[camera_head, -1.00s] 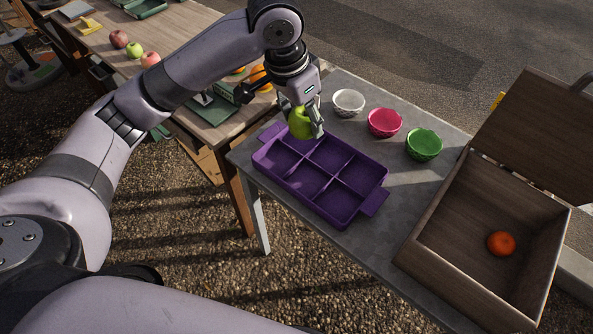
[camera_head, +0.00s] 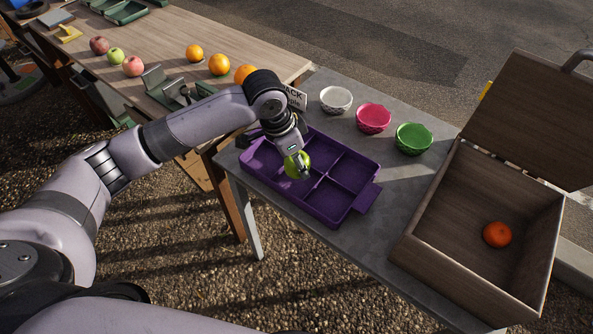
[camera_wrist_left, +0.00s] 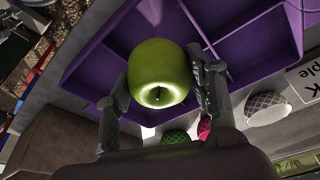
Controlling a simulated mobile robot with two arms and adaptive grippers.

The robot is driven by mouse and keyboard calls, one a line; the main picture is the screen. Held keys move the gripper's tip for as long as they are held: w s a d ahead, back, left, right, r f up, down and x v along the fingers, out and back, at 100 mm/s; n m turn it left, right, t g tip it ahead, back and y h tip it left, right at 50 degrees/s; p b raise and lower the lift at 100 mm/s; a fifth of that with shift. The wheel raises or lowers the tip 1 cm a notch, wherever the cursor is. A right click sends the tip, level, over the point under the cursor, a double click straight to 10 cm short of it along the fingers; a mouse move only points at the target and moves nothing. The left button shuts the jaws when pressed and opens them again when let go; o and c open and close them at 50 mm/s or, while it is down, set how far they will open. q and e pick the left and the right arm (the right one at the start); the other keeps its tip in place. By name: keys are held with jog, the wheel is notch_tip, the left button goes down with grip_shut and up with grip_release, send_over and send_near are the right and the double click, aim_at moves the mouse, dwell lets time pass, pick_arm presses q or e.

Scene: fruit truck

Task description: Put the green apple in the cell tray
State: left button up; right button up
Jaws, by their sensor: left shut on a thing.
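The green apple (camera_head: 296,165) is between the fingers of my left gripper (camera_head: 301,168), which is shut on it. It also shows in the left wrist view (camera_wrist_left: 160,76), with a finger on each side. The purple cell tray (camera_head: 334,215) lies on the grey table, with several square cells. The apple is over the tray's near-left part, and I cannot tell whether it touches a cell floor. The cells right of it look empty; some at the back left are hidden by my gripper. My right gripper is not in view.
White (camera_head: 336,99), pink (camera_head: 373,118) and green bowls (camera_head: 414,138) stand behind the tray. An open wooden box (camera_head: 470,215) holding an orange fruit (camera_head: 497,234) is at right. A wooden table (camera_head: 150,40) at upper left carries several fruits and green trays.

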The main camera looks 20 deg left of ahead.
aim_at(297, 173)
pick_arm(q)
jog(key=shift+f, duration=2.4)
jog(key=o, duration=1)
jog(key=shift+f, duration=0.1)
jog(key=shift+c, duration=0.2)
jog(key=v, duration=1.2)
